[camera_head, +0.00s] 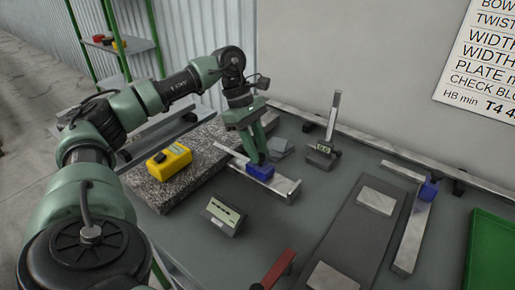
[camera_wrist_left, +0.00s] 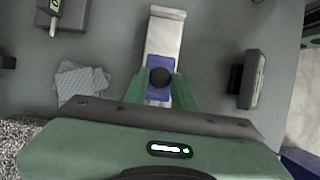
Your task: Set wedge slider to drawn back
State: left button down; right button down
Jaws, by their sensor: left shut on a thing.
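A metal bar (camera_head: 285,188) lies on the grey table and carries a blue slider (camera_head: 262,172). My left gripper (camera_head: 256,160) is down over it, its fingers on the slider. In the left wrist view the bar (camera_wrist_left: 165,35) runs away up the picture. The blue slider with its dark round knob (camera_wrist_left: 160,78) sits between my left gripper's green fingers (camera_wrist_left: 158,95), which are shut on it. The near part of the bar is hidden by the gripper body. My right gripper is in neither view.
A similar bar (camera_head: 412,237) with a blue block (camera_head: 428,190) lies to the right. A yellow device (camera_head: 169,162) sits on the granite slab (camera_head: 160,190).

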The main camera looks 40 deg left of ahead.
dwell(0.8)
pick_arm(q)
jog(key=d, duration=0.4)
jog(key=w+d, duration=0.1)
jog(key=d, duration=0.2)
jog(key=shift+r, duration=0.1)
jog(key=shift+s, duration=0.1)
jog(key=c, duration=1.1)
grip_release()
jog(key=shift+c, duration=0.2)
jog(key=shift+d, duration=0.2)
jog(key=shift+a, duration=0.15)
